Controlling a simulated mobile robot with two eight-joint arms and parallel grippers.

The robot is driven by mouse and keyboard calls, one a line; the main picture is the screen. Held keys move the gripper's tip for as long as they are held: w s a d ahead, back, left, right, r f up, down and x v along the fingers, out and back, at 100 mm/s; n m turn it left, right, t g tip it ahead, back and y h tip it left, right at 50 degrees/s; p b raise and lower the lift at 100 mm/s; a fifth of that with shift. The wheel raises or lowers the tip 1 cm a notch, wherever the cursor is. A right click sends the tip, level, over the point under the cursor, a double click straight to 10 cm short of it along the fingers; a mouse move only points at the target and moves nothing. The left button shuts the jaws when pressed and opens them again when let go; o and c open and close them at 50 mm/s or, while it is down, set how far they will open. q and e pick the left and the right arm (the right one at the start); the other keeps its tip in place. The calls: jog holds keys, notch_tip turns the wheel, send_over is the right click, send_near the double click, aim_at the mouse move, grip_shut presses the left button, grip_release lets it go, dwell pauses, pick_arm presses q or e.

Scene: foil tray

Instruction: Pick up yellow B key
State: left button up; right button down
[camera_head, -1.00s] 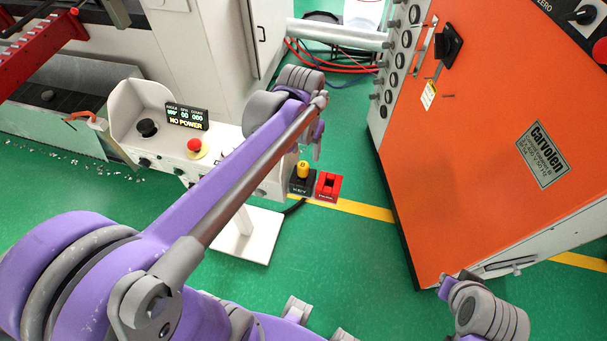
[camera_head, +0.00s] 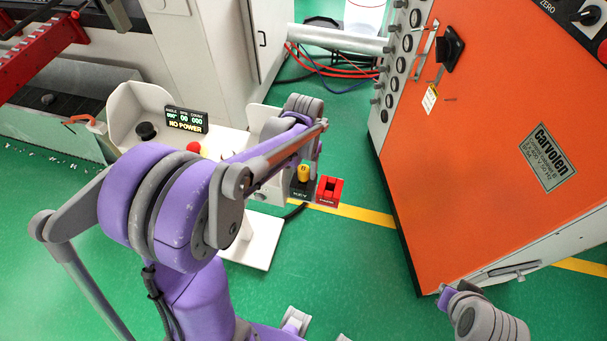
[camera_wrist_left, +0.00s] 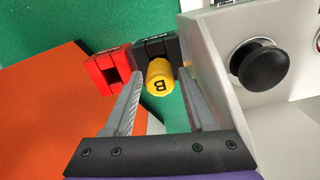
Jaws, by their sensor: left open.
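The yellow B key (camera_head: 303,173) stands upright in a black holder marked KEY (camera_head: 301,190), on the side of the white control panel. In the left wrist view the yellow key (camera_wrist_left: 159,79) shows its black letter B and lies between the far ends of the fingers. My left gripper (camera_wrist_left: 161,98) is open around the line to the key, with nothing held; I cannot tell whether the fingertips are level with the key. In the head view my left wrist is right beside the key and the fingers are mostly hidden. My right gripper (camera_head: 446,294) is at lower right, its fingers unclear.
A red holder (camera_head: 329,188) sits right next to the black one. The white control panel (camera_head: 125,125) has a black knob (camera_head: 146,130), a red button (camera_head: 194,147) and a NO POWER display (camera_head: 186,120). An orange cabinet (camera_head: 480,130) stands on the right. Green floor lies between.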

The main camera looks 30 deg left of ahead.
pick_arm(q)
notch_tip(320, 180, down, 2)
jog(key=shift+f, duration=0.25)
grip_shut()
pick_arm(e)
jog(key=shift+f, duration=0.1)
pick_arm(q)
jog(key=shift+r, duration=0.2)
